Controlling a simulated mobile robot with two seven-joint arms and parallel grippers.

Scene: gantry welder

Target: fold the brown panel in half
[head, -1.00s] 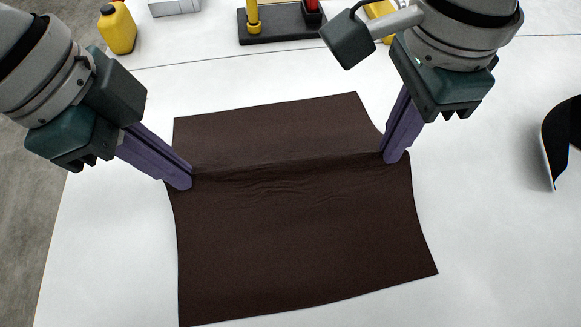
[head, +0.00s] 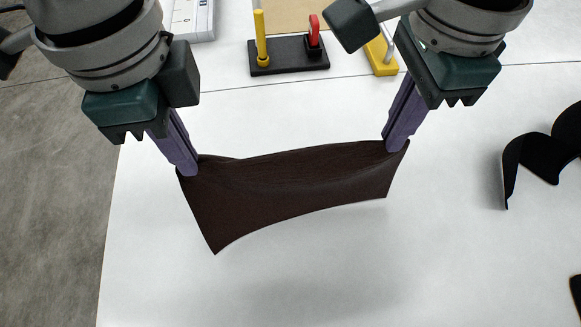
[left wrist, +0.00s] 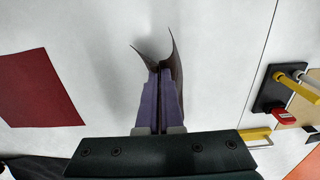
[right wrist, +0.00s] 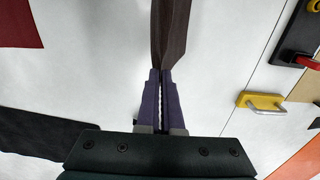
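The dark brown panel (head: 290,188) hangs between my two grippers in the head view, its top edge held at both ends and its lower part hanging toward the near side. Its shadow on the table shows that it is lifted. My left gripper (head: 190,170) is shut on the panel's left top end. My right gripper (head: 395,148) is shut on its right top end. In the left wrist view the panel (left wrist: 160,55) shows as two curled flaps at the fingertips. In the right wrist view the panel (right wrist: 171,30) extends edge-on from the closed fingers.
The white table (head: 300,285) is clear below the panel. A black stand (head: 289,56) with yellow and red parts and a yellow handle (head: 381,58) stand at the back. Curled black pieces (head: 540,155) lie at the right. A red sheet (left wrist: 42,90) shows in the left wrist view.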

